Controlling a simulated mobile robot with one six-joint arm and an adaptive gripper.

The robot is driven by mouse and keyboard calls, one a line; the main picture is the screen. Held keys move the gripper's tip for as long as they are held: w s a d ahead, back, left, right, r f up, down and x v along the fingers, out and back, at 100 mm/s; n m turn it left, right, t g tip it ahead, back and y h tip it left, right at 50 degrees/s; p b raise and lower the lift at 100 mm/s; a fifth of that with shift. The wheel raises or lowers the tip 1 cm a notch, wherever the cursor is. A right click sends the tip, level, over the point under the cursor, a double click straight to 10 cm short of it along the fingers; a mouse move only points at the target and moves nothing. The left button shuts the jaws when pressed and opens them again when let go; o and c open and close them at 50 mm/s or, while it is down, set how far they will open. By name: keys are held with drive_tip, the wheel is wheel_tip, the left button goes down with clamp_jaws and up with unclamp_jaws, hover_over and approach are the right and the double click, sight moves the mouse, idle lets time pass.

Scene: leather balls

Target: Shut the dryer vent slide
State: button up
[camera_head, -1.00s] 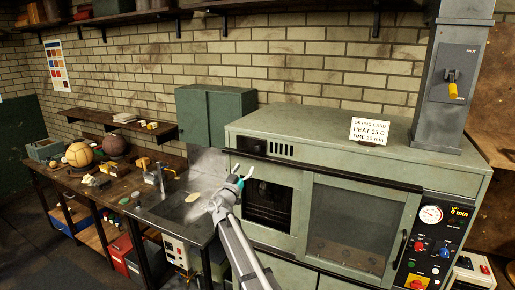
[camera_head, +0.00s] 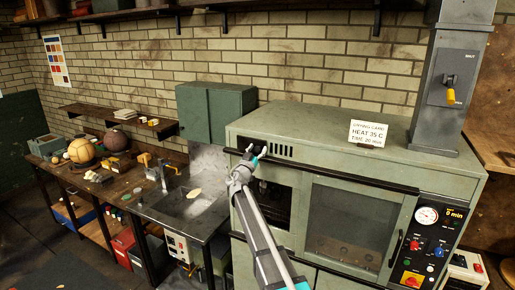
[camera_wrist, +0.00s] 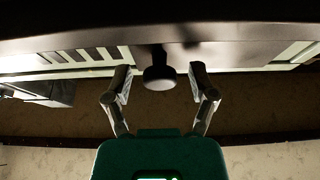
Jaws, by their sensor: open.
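The dryer is the green oven-like cabinet (camera_head: 420,172). The vent slide (camera_head: 281,151) shows as a row of dark slots at the upper left of its front; the slots also show in the wrist view (camera_wrist: 88,56). A dark round knob (camera_wrist: 158,80) on a short stem stands beside the slots, between my fingers. My gripper (camera_head: 252,151) is open at the slide's left end, its fingers either side of the knob with visible gaps. In the head view my gripper mostly hides the knob.
A grey duct (camera_head: 433,125) on the dryer's top right carries a yellow-tipped lever (camera_head: 451,97), pointing down. A card (camera_head: 368,134) stands on top. A dark rail (camera_head: 330,176) runs below the slots. A sink bench (camera_head: 190,203) is at the left.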

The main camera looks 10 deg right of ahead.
clamp_jaws()
idle(0.5)
